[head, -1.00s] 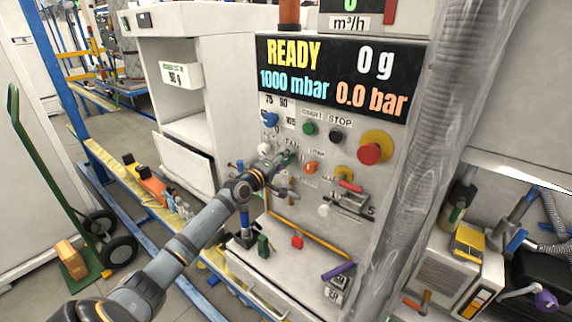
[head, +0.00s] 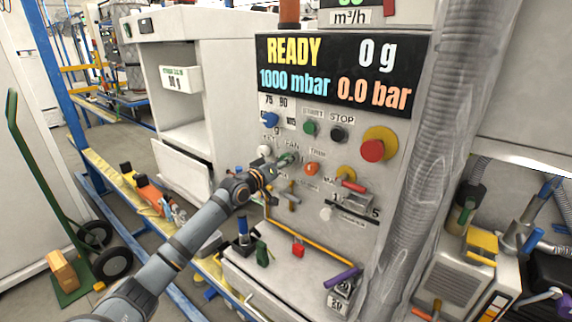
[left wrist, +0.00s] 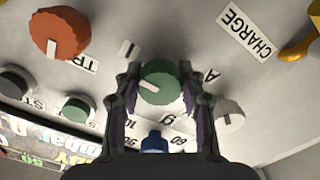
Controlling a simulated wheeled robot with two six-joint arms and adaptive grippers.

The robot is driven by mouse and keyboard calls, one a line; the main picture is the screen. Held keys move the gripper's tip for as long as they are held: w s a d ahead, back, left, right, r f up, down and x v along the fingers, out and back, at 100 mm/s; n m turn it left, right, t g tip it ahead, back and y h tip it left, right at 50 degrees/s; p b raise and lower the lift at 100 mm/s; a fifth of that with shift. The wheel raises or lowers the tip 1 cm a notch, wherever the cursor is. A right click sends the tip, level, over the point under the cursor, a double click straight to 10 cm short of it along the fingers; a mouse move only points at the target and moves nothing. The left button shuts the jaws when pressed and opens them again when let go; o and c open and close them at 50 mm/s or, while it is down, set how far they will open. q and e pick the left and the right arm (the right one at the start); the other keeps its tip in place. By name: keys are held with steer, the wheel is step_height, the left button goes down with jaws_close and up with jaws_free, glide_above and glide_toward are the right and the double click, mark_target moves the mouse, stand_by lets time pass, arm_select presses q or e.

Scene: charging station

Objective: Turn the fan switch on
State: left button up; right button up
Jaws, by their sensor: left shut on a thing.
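The fan switch is a round green knob (head: 288,158) under the FAN label on the grey control panel (head: 345,240). In the left wrist view the green knob (left wrist: 159,80) sits between my two fingers, with a white pointer mark on its face. My left gripper (head: 280,164) reaches the panel from the lower left and is shut on this knob; the fingers (left wrist: 158,97) flank it on both sides. The gripper partly covers the knob in the head view. My right gripper is not in view.
An orange knob (head: 311,169) is just right of the fan knob and a white knob (head: 264,151) just left. A red stop button (head: 372,150) is further right. Below, a yellow pipe (head: 318,243) and a red padlock (head: 298,248) are near the ledge.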

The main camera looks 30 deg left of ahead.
mark_target(293, 129)
arm_select(q)
steer(key=shift+f, duration=0.2)
steer(key=o, duration=1.1)
steer(key=shift+o, duration=0.2)
steer(key=shift+r, duration=0.1)
steer(key=shift+r, duration=0.3)
step_height(293, 129, up, 9)
steer(key=shift+r, duration=0.2)
